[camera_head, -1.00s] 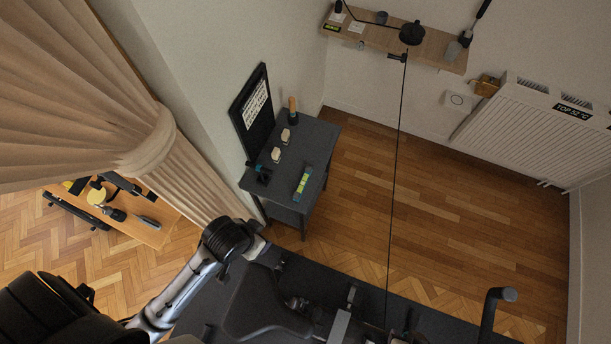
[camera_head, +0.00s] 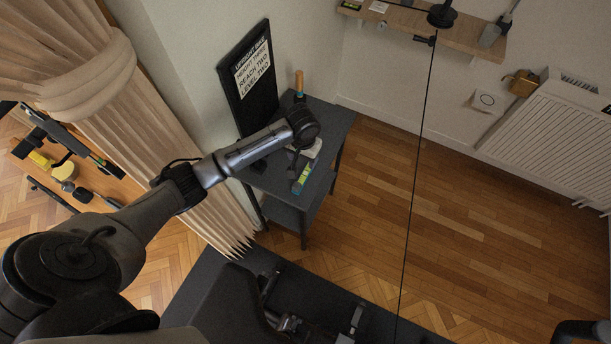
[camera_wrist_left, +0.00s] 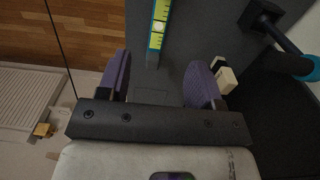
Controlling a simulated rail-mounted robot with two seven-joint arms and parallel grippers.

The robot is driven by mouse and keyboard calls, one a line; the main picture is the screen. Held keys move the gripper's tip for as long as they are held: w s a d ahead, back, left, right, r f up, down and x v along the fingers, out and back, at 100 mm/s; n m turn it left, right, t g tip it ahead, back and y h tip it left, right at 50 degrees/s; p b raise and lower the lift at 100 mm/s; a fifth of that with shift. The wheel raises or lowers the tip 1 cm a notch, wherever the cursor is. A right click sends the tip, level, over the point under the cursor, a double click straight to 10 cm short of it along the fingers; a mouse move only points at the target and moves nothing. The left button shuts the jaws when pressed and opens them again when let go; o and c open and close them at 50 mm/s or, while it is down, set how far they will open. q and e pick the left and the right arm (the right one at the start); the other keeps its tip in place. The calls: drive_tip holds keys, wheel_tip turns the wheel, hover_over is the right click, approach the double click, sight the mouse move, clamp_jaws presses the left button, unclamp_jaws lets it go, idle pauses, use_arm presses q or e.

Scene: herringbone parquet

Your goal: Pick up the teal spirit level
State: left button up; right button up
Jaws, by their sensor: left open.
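The teal spirit level (camera_head: 302,180) lies on the dark side table (camera_head: 337,118), near its front edge. It has a yellow-green face, and its near part shows at the top of the left wrist view (camera_wrist_left: 159,28). My left gripper (camera_wrist_left: 160,78) is open and empty, with two purple-grey finger pads. In the wrist view the level's end lies ahead of the gap between them. In the head view my left arm hangs over the table, and its wrist hides part of the top and the far end of the level. My right gripper is out of view.
In the wrist view a teal-handled tool (camera_wrist_left: 285,38) and a cream block (camera_wrist_left: 225,78) stand close to the right finger. Open floor lies right of the table.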

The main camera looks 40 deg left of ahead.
use_arm(q)
drive_tip(key=b, duration=0.1)
hover_over(303, 178)
wheel_tip(303, 178, down, 8)
drive_tip(key=shift+r, duration=0.15)
drive_tip(key=shift+f+b, duration=0.7)
drive_tip(key=shift+f, duration=1.9)
drive_tip(key=shift+a, duration=0.1)
drive_tip(key=c, duration=1.1)
